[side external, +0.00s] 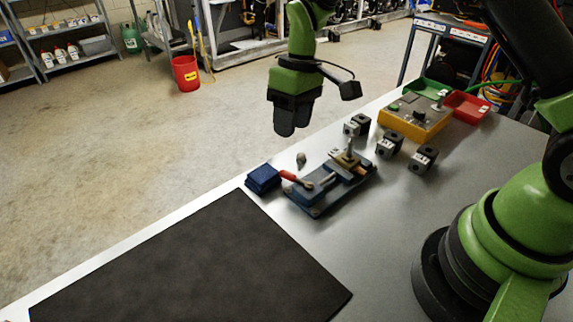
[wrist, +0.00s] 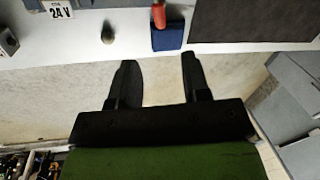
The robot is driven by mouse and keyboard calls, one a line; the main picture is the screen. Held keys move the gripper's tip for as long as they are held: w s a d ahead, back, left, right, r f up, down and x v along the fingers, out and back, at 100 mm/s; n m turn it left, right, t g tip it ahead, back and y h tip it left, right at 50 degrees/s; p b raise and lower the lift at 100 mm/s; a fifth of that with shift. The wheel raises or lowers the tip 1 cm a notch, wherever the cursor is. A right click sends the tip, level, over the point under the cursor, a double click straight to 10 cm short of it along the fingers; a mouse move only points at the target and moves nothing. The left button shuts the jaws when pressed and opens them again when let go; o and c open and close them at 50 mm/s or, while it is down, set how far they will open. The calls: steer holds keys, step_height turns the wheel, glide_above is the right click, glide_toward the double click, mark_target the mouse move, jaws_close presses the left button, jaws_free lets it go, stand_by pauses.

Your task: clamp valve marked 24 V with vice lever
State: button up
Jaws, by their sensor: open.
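My gripper (side external: 284,134) hangs open and empty in the air off the far edge of the bench, its fingers pointing down. In the wrist view its two fingers (wrist: 157,62) are apart with only floor between them. The blue-grey vice (side external: 318,196) stands on the bench, with its red-handled lever (side external: 290,176) toward the left. The red handle (wrist: 158,15) also shows above the blue block. A white 24 V label (wrist: 60,12) shows at the top left of the wrist view; what carries it is mostly cut off. Three black-and-grey valve blocks (side external: 357,125) (side external: 389,145) (side external: 423,159) stand right of the vice.
A blue block (side external: 263,178) and a small grey knob (side external: 301,158) sit near the vice. A yellow control box (side external: 415,117), green tray (side external: 436,89) and red tray (side external: 466,106) stand at the back. A dark mat (side external: 190,265) covers the front left.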

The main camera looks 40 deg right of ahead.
mark_target(296, 180)
steer(key=f, duration=0.3)
steer(key=a+f, duration=0.1)
steer(key=f, duration=0.2)
steer(key=a+f, duration=0.1)
steer(key=f, duration=0.2)
steer(key=shift+s+f, duration=0.25)
steer(key=shift+f, duration=0.05)
